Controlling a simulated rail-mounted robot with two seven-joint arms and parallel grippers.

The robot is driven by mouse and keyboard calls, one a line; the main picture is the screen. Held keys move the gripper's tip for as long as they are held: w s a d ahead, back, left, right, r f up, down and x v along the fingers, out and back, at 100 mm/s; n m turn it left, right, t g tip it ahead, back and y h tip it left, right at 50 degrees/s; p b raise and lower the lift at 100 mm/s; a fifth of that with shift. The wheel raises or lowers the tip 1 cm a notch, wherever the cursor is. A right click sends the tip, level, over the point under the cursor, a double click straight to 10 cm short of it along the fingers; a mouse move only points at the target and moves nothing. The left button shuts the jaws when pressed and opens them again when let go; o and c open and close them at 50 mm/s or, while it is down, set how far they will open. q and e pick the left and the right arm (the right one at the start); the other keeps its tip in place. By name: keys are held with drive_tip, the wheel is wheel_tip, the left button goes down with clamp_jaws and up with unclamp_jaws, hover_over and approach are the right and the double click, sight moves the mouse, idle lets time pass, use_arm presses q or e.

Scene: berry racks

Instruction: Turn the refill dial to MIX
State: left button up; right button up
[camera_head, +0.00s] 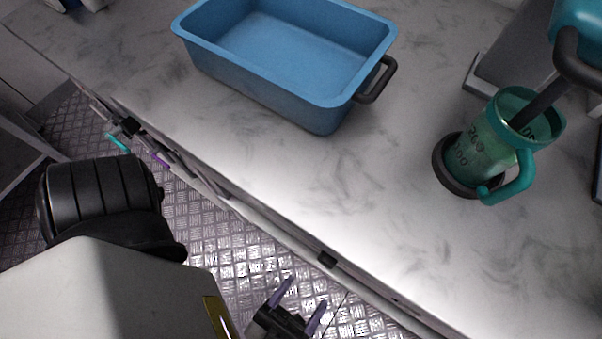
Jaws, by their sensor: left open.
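No refill dial or MIX mark can be made out. At the right edge stands part of a dispenser-like machine with a teal part (580,20) and a dark grey spout. Under it a teal see-through cup (490,150) with a handle and dark markings sits tilted in the picture on a dark round base (450,175). My left gripper (299,301) is at the bottom, below the counter's front edge. Its two purple fingers are apart, with nothing between them. It is well away from the cup and the machine.
A blue tray (320,115) with a dark handle stands on the pale marbled counter (370,195). The counter between tray and cup is clear. Small teal and purple parts show along the front edge at left. The metal tread floor (235,240) lies below.

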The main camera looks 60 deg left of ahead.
sight(327, 260)
use_arm(q)
drive_tip(key=b+x, duration=0.1)
drive_tip(key=x, duration=0.5)
drive_tip(key=shift+c, duration=0.4)
drive_tip(key=c, duration=0.8)
